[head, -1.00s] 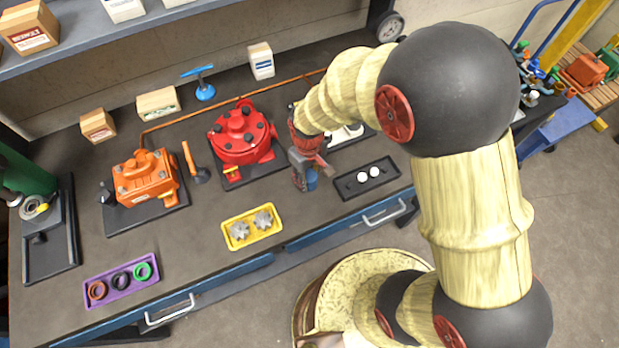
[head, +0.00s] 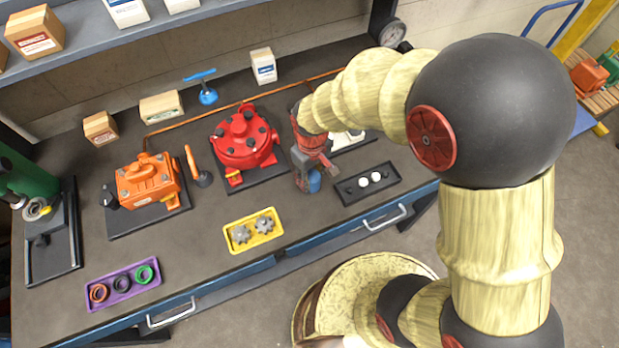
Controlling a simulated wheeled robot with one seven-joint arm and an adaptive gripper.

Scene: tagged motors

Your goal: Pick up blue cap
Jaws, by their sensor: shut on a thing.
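My gripper (head: 309,178) points down over the workbench, between the red motor and the black tray. A blue cap (head: 315,181) shows between its fingers, and the jaws are shut on it. The fingers partly cover the cap. I cannot tell whether the cap touches the bench or is raised a little above it.
The red motor (head: 246,140) stands left of my gripper, and the black tray (head: 353,195) with white caps lies to the right. A yellow tray (head: 235,248) with gears, a purple tray (head: 129,290) with rings and an orange motor (head: 147,182) are further left.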

